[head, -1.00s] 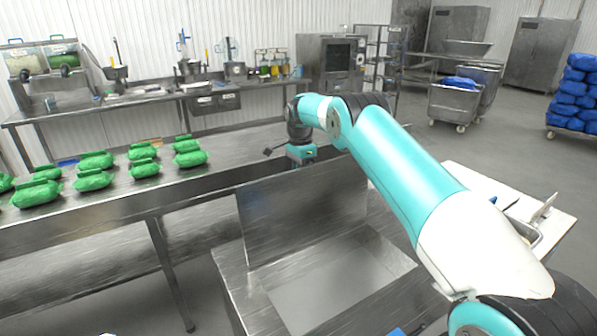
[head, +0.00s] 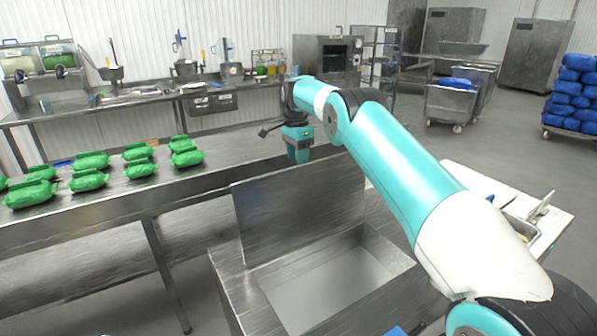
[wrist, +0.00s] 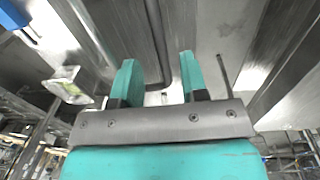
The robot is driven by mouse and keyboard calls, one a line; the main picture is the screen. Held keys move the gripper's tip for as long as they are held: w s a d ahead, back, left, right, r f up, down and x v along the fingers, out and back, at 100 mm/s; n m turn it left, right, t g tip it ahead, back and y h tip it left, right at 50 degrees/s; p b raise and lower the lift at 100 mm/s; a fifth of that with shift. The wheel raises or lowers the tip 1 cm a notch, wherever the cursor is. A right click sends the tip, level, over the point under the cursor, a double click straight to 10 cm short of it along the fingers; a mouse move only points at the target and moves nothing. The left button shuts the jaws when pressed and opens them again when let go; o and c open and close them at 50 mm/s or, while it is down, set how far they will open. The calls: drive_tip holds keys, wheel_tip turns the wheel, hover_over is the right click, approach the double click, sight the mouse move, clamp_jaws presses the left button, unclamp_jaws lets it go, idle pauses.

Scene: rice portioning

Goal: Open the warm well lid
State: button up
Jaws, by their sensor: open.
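The warm well lid (head: 300,212) is a flat metal panel. In the head view it stands raised, nearly upright, at the back edge of the warm well (head: 232,290). The well is open to view, with a pale interior. My gripper (wrist: 158,60) is open, with two teal fingers apart in the wrist view. A dark bent bar (wrist: 155,35), perhaps the lid's handle, shows beyond and between the fingers; I cannot tell whether they touch it. In the head view my gripper is behind the lid's top edge, and its fingertips are hidden.
A long metal table (head: 225,160) behind the lid carries several green packages (head: 88,180) at the left. A white-topped table (head: 555,222) stands at the right. Blue bags (head: 568,92) are stacked at the far right.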

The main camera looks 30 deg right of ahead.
wheel_tip(320, 180, up, 12)
drive_tip(key=p, duration=1.3)
drive_tip(key=shift+w+r, duration=0.25)
drive_tip(key=shift+w, duration=0.15)
drive_tip(key=s+a+r+n+t+b, duration=0.1)
drive_tip(key=s+a+r+n+b, duration=0.2)
drive_tip(key=s+a+n+b, duration=1.15)
drive_tip(key=s+a+f+n+y+b, duration=0.1)
drive_tip(key=s+a+f+n, duration=0.2)
drive_tip(key=s, duration=0.7)
drive_tip(key=s+a+f+n+y+b, duration=0.1)
drive_tip(key=s+a+f+n, duration=0.2)
drive_tip(key=s, duration=0.8)
drive_tip(key=s+a+f+n+y+b, duration=0.1)
drive_tip(key=s+a+f+n+y, duration=0.1)
drive_tip(key=s+a, duration=0.5)
drive_tip(key=s+f+n, duration=0.1)
drive_tip(key=s+n, duration=0.1)
drive_tip(key=s, duration=0.1)
drive_tip(key=shift+s+f+n, duration=0.2)
drive_tip(key=shift+f+n, duration=0.15)
